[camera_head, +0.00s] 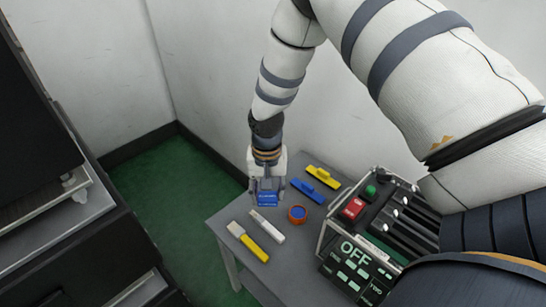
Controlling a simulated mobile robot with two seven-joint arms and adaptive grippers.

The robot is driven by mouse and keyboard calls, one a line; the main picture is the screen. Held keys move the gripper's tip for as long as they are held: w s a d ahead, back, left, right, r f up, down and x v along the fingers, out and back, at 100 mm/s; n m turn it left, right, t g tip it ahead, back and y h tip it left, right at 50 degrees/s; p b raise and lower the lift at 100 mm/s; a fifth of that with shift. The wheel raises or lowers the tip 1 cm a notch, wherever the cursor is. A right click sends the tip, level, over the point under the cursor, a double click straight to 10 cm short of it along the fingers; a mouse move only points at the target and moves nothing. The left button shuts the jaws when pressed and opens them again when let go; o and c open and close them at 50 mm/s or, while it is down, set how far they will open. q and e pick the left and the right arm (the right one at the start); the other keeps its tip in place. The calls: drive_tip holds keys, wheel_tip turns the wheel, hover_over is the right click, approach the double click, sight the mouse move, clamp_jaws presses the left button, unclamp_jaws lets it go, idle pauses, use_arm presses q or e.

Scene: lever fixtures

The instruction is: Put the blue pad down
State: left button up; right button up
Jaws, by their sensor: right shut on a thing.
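My right gripper (267,190) points down over the far left part of the grey table. It is shut on a small blue pad (268,199) with pale markings on its face. The pad shows between and below the fingers. I cannot tell whether its underside touches the table. My left gripper is not in view.
A lever box (370,235) marked OFF stands right. A dark cabinet (70,180) is left.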

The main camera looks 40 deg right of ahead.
drive_tip(key=w+d+f, duration=0.2)
drive_tip(key=f, duration=0.1)
drive_tip(key=w+d+f+b, duration=0.1)
drive_tip(key=w+d+f, duration=0.1)
drive_tip(key=d, duration=0.1)
drive_tip(key=w+d+f, duration=0.2)
drive_tip(key=f, duration=0.1)
drive_tip(key=shift+d+f, duration=0.15)
drive_tip(key=shift+f, duration=0.2)
wheel_tip(320, 180, down, 3)
drive_tip(key=shift+w+r+b, duration=0.1)
drive_tip(key=shift+r+b, duration=0.05)
drive_tip(key=shift+b, duration=0.35)
drive_tip(key=shift+w, duration=0.1)
drive_tip(key=shift+c, duration=0.4)
drive_tip(key=shift+r, duration=0.1)
drive_tip(key=shift+f, duration=0.2)
drive_tip(key=o, duration=1.1)
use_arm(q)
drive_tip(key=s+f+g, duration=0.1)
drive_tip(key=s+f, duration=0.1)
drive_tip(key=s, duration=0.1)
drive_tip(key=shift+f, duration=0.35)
